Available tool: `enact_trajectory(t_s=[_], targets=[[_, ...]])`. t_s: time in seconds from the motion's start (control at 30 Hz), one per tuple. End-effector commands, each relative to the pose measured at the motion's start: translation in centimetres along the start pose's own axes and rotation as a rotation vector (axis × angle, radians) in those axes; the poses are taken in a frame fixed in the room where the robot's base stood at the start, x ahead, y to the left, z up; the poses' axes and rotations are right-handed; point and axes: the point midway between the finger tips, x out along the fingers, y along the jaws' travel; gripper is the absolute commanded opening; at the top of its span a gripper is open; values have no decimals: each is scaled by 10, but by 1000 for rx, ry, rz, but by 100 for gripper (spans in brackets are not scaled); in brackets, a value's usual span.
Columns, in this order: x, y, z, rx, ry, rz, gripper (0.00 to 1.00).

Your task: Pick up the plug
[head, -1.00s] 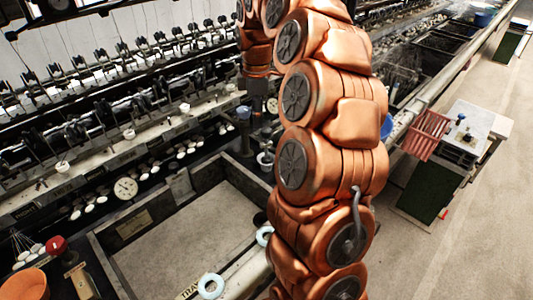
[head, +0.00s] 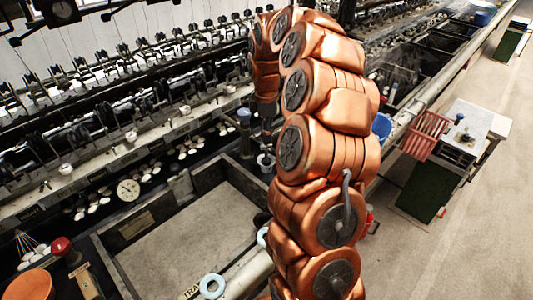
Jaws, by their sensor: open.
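My gripper (head: 267,133) is small and dark in the head view, hanging below the end of my copper arm near the far right corner of the basin. Its fingers are open, and I see nothing held between them. Just below it is a small pale cup-like piece (head: 265,161) with a dark upright part. A grey-blue upright piece (head: 244,118) stands just left of the gripper. I cannot tell which of these, if any, is the plug. My arm hides part of this area.
The basin (head: 104,248) has dark raised walls and a flat grey floor. Pale blue rings (head: 211,286) lie near its front edge. Reeling machinery (head: 130,95) runs along the back. A red crate (head: 425,136) and a bench (head: 470,122) stand right; the floor there is clear.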

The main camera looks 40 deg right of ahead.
Motion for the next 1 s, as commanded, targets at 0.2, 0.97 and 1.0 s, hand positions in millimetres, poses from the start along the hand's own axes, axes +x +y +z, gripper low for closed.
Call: enact_trajectory(t_s=[0.2, 0.97, 1.0], targets=[[8, -1, 0, -1, 0, -2, 41], [53, -2, -1, 1, 0, 2, 27], [53, -2, -1, 1, 0, 2, 22]])
